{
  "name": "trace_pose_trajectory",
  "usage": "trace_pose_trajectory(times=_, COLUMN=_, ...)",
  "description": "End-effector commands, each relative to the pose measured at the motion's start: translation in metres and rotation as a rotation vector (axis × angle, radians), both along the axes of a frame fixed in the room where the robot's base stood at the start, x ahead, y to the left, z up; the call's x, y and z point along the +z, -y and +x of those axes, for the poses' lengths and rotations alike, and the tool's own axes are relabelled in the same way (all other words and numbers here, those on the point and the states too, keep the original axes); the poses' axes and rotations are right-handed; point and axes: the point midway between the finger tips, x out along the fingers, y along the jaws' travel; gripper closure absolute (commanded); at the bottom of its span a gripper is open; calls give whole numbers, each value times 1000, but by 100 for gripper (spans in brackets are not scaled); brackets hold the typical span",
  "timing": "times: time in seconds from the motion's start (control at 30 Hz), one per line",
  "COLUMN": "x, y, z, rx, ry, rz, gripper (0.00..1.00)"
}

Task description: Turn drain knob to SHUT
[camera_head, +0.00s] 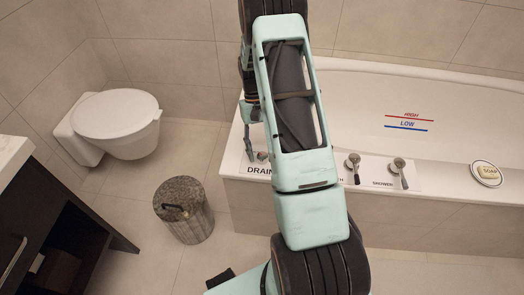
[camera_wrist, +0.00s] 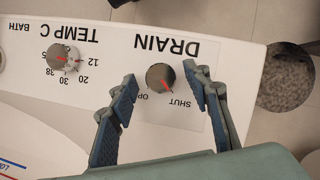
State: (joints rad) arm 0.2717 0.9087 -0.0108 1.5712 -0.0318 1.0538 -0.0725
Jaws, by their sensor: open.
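The drain knob (camera_wrist: 160,77) is a round dark metallic knob on the white tub ledge, beside the DRAIN lettering (camera_wrist: 166,46). Its red pointer aims to the lower right in the wrist view, toward the SHUT label (camera_wrist: 181,103). The OPEN label (camera_wrist: 146,95) is partly hidden by the knob or a finger. My gripper (camera_wrist: 159,76) is open, with one finger on each side of the knob. Gaps show between the fingertips and the knob; contact cannot be told. In the head view the knob (camera_head: 262,156) is small, near my gripper (camera_head: 250,148).
A TEMP C dial (camera_wrist: 62,58) sits on the same ledge. Two more knobs (camera_head: 353,161) (camera_head: 399,163) stand farther right. A soap dish (camera_head: 487,174) is on the tub edge. A bin (camera_head: 184,210) and toilet (camera_head: 115,124) stand to the left.

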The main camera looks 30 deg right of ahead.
Motion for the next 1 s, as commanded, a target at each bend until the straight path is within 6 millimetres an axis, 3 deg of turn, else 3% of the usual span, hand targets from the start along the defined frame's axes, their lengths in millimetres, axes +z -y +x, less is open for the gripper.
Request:
trace_pose_trajectory(times=0.5, x=89, y=7, z=37, rx=-1, ry=5, rz=-2, gripper=55)
trace_pose_trajectory(times=0.7, x=106, y=9, z=43, rx=0, ry=2, rz=0, gripper=55)
trace_pose_trajectory(times=1.0, x=108, y=9, z=44, rx=0, ry=1, rz=0, gripper=55)
